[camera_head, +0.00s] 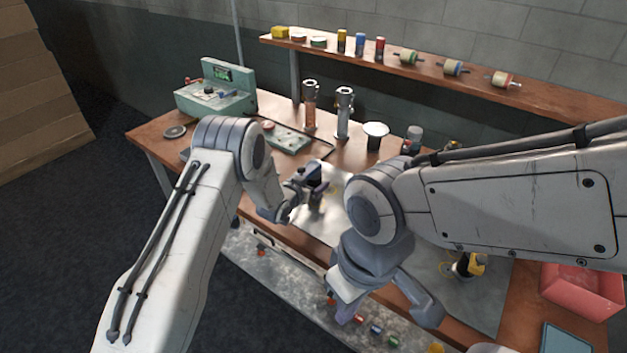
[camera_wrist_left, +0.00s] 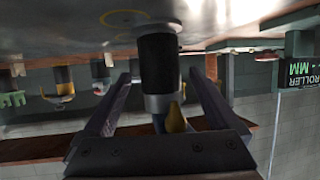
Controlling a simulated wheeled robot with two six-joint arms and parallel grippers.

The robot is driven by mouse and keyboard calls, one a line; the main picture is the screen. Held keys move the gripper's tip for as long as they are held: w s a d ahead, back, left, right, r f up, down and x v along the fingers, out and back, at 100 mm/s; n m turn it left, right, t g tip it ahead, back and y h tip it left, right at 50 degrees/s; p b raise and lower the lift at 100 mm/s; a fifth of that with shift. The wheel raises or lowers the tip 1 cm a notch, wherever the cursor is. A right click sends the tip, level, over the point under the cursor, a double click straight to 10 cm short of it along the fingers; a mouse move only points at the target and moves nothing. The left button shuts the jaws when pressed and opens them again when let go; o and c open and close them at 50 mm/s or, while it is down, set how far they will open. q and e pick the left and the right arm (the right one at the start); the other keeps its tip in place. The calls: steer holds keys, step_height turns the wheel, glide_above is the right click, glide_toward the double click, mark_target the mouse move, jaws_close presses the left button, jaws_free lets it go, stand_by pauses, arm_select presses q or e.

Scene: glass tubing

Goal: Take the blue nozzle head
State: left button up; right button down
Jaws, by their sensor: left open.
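My left gripper (camera_head: 300,197) is over the bench mat, beside a dark upright piece (camera_head: 314,176). In the left wrist view, which looks upside down, my left gripper (camera_wrist_left: 160,78) is open. Its fingers stand on either side of a black cylinder (camera_wrist_left: 157,62) with a silver collar. Small blue (camera_wrist_left: 158,123) and yellow (camera_wrist_left: 176,118) parts show beyond the collar, partly hidden by the gripper body. I cannot tell whether the blue part is the nozzle head. A small blue-banded piece (camera_head: 376,328) lies below the bench front. My right gripper (camera_head: 385,308) has its fingers spread apart, with nothing visible between them.
A black-and-yellow tool (camera_head: 466,265) stands on the mat at right, near a red bin (camera_head: 583,290). Two glass-and-metal columns (camera_head: 310,105) and a white-topped black stand (camera_head: 376,135) are behind. A green machine (camera_head: 215,90) stands at back left. A shelf (camera_head: 540,95) runs behind.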

arm_select(q)
steer(key=shift+w, duration=0.1)
steer(key=c, duration=1.4)
jaws_close()
steer(key=shift+r, duration=0.2)
